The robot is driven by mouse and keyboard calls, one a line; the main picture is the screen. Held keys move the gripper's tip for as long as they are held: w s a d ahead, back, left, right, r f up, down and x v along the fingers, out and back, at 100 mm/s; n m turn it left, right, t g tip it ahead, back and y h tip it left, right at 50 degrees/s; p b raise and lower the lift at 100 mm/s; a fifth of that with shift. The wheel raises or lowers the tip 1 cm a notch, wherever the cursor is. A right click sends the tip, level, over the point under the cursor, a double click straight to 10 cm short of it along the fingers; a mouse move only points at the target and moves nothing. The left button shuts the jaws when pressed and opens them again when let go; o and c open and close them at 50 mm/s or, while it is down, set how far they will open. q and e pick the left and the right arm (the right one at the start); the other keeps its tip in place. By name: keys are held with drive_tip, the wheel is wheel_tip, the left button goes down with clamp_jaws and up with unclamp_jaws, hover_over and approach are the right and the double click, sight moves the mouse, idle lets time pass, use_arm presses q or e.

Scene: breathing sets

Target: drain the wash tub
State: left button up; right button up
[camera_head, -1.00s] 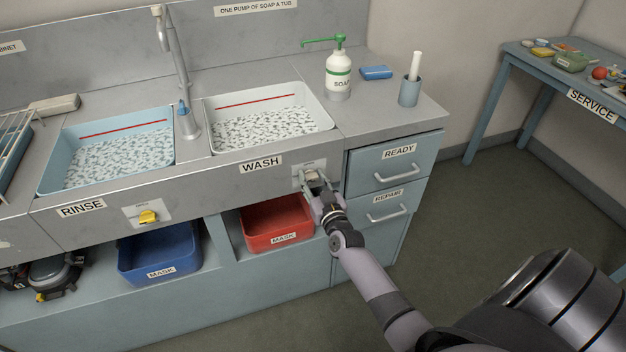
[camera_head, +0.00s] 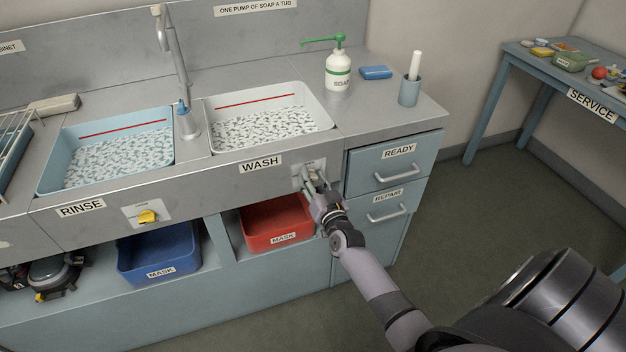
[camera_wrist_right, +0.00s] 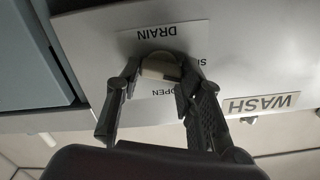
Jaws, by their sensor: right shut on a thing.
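The white wash tub (camera_head: 322,116) is set in the counter above the WASH label, with a red line on its back wall and a speckled grey-white surface inside. Its drain knob (camera_wrist_right: 160,66) sits on a plate (camera_wrist_right: 195,42) marked DRAIN and OPEN, on the front panel right of the WASH label. My right gripper (camera_head: 314,182) is at that plate; in the right wrist view its fingers (camera_wrist_right: 155,82) are shut on the pale knob from both sides. The fingers partly hide the knob and the lettering. My left gripper is out of view.
A blue rinse tub (camera_head: 170,136) with a yellow drain knob (camera_head: 147,216) is to the left. A red bin (camera_head: 272,240) and a blue bin (camera_head: 150,275) stand below. Drawers (camera_head: 395,174) with handles are close right of my gripper. A soap bottle (camera_head: 338,82) stands on the counter.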

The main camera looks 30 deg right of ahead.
drive_tip(key=m, duration=0.4)
drive_tip(key=shift+d+m+b, duration=0.1)
drive_tip(key=shift+m+b, duration=0.2)
drive_tip(key=shift+b, duration=0.05)
drive_tip(key=m, duration=0.4)
drive_tip(key=shift+f+b, duration=0.1)
drive_tip(key=shift+b, duration=0.25)
drive_tip(key=shift+m, duration=0.3)
drive_tip(key=o, duration=1.2)
drive_tip(key=shift+c, duration=0.2)
drive_tip(key=v, duration=1.2)
drive_tip(key=shift+s+d+f, duration=0.1)
